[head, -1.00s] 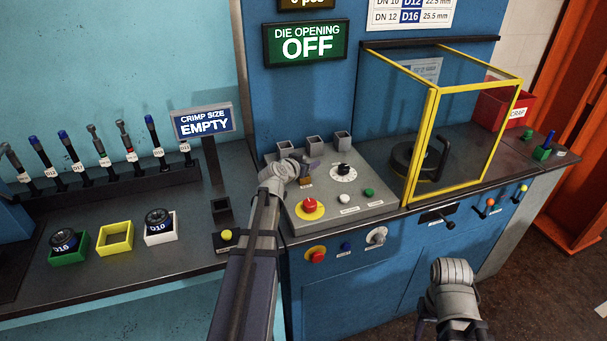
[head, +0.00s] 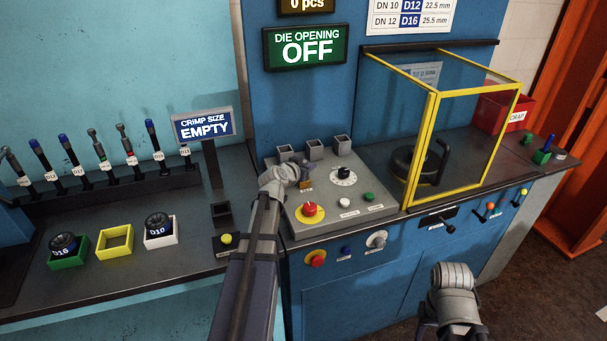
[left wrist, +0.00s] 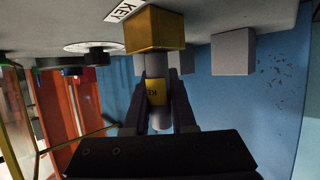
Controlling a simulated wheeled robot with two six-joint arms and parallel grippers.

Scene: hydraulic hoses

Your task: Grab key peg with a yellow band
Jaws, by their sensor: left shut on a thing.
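My left gripper (head: 304,172) is shut on the peg. In the head view it is over the control panel (head: 345,203), and the peg is too small and covered to make out. My right arm shows at the lower right; its fingers are not in view.
Grey square holders (head: 313,143) stand just behind the left gripper. The yellow-framed guard (head: 432,150) rises to the right. The crimp size display (head: 203,125) stands to the left. The red knob (head: 309,209) is close in front of the gripper.

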